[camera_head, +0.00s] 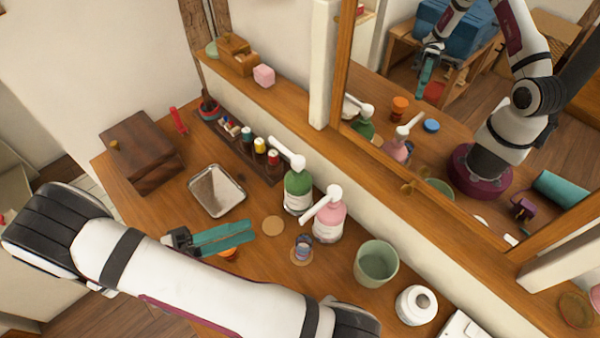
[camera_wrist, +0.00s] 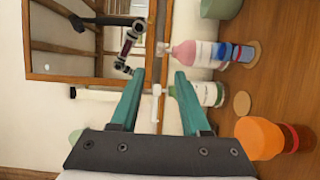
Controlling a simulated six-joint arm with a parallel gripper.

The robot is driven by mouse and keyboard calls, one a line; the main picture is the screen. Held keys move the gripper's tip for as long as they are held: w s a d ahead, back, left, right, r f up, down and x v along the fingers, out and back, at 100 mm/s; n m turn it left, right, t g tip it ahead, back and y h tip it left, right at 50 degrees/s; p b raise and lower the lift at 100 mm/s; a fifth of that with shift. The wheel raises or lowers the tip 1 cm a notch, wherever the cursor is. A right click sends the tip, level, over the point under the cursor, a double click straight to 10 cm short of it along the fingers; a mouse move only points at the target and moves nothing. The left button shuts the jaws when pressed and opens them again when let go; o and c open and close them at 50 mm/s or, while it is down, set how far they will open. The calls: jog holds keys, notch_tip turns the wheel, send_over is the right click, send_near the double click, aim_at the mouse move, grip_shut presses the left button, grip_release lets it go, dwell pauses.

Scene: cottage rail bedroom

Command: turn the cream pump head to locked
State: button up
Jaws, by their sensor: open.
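Two pump bottles stand near the wall ledge. A green bottle (camera_head: 298,194) has a white pump head (camera_head: 288,152) whose spout points up and left. A pink bottle (camera_head: 330,222) to its right has a white pump head (camera_head: 322,205) whose spout points down and left. I cannot tell which bottle holds cream. My gripper (camera_head: 252,232) is open and empty, left of both bottles. In the wrist view, the green bottle (camera_wrist: 207,93) and the pink bottle (camera_wrist: 195,54) lie beyond the teal fingers (camera_wrist: 158,76). The green bottle's pump head (camera_wrist: 156,104) shows between the fingers, apart from them.
A small blue-purple jar (camera_head: 303,244) stands on a coaster close to the pink bottle. An orange jar (camera_head: 228,254) is partly hidden under my gripper. An empty coaster (camera_head: 273,226), metal tray (camera_head: 217,207), wooden box (camera_head: 143,151), thread rack (camera_head: 240,150) and green cup (camera_head: 376,262) surround the area.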

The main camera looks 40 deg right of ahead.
aim_at(312, 208)
jog(key=x, duration=1.5)
jog(key=shift+s+d, duration=0.15)
jog(key=shift+d, duration=0.1)
jog(key=shift+c, duration=0.3)
jog(key=shift+r, duration=0.1)
grip_shut()
